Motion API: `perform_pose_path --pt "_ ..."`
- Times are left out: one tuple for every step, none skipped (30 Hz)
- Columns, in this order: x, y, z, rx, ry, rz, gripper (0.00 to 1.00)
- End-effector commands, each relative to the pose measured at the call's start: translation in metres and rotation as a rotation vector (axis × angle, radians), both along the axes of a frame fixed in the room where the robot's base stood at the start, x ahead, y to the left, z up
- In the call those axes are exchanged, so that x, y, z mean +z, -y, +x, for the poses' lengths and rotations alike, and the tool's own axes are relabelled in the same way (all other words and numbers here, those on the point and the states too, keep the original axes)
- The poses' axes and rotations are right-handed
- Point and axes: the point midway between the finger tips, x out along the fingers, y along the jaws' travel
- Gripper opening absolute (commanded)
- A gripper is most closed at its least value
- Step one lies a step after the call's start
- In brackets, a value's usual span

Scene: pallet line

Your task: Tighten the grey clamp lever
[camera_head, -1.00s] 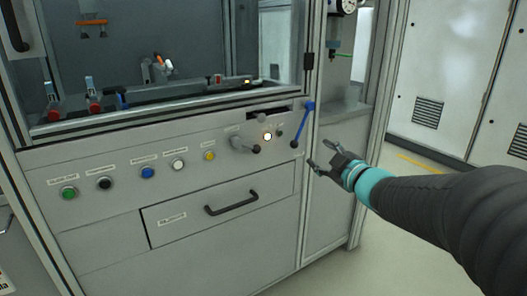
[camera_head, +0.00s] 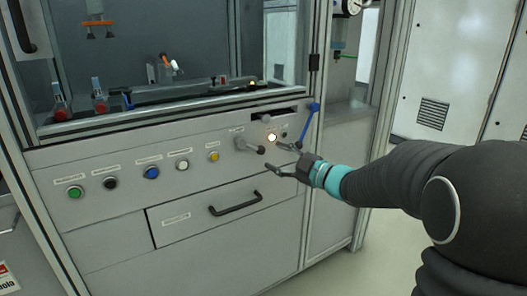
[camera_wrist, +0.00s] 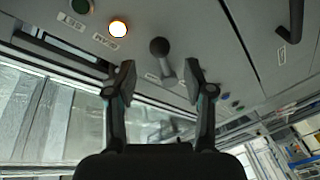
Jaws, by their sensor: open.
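The grey clamp lever (camera_head: 250,146) sits on the machine's front panel, right of the yellow button, with its dark knob pointing right. In the wrist view the lever (camera_wrist: 168,68) shows between my fingers, with its round dark knob toward the top. My gripper (camera_head: 273,157) is open, just right of and slightly below the lever in the head view. In the wrist view my gripper (camera_wrist: 160,78) has one finger on each side of the lever, with gaps visible. I cannot tell how near the fingertips are to it in depth.
A lit button (camera_head: 271,138) is right beside the lever, and a blue handle (camera_head: 308,127) stands farther right. A drawer handle (camera_head: 234,203) juts out below. Green (camera_head: 75,192), black, blue, white and yellow buttons line the panel to the left.

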Motion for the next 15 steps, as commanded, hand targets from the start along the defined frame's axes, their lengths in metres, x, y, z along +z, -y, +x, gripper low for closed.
perform_pose_path --pt "0.0 -0.009 0.006 0.004 -0.001 0.001 0.53" --pt "0.0 -0.012 0.009 0.004 0.0 0.0 0.53" --pt "0.0 -0.017 0.013 0.003 0.0 0.0 0.53" --pt "0.0 -0.021 0.016 0.003 0.0 0.0 0.53" --pt "0.0 -0.024 0.019 0.003 -0.001 0.001 0.53" --pt "0.0 -0.028 0.022 0.003 0.0 0.0 0.53" --pt "0.0 -0.031 0.025 0.003 0.001 -0.001 0.53" --pt "0.0 -0.033 0.027 0.001 0.001 -0.001 0.53" --pt "0.0 -0.036 0.029 0.001 0.001 -0.001 0.53" --pt "0.0 -0.037 0.031 0.001 0.0 -0.001 0.53" --pt "0.0 -0.039 0.032 0.0 0.0 0.0 0.53" --pt "0.0 -0.04 0.033 0.0 0.0 0.0 0.53" --pt "0.0 -0.041 0.034 0.001 0.0 0.001 0.53" --pt "0.0 -0.042 0.034 0.001 0.0 0.001 0.53" --pt "0.0 -0.042 0.035 0.0 0.002 0.0 0.53"
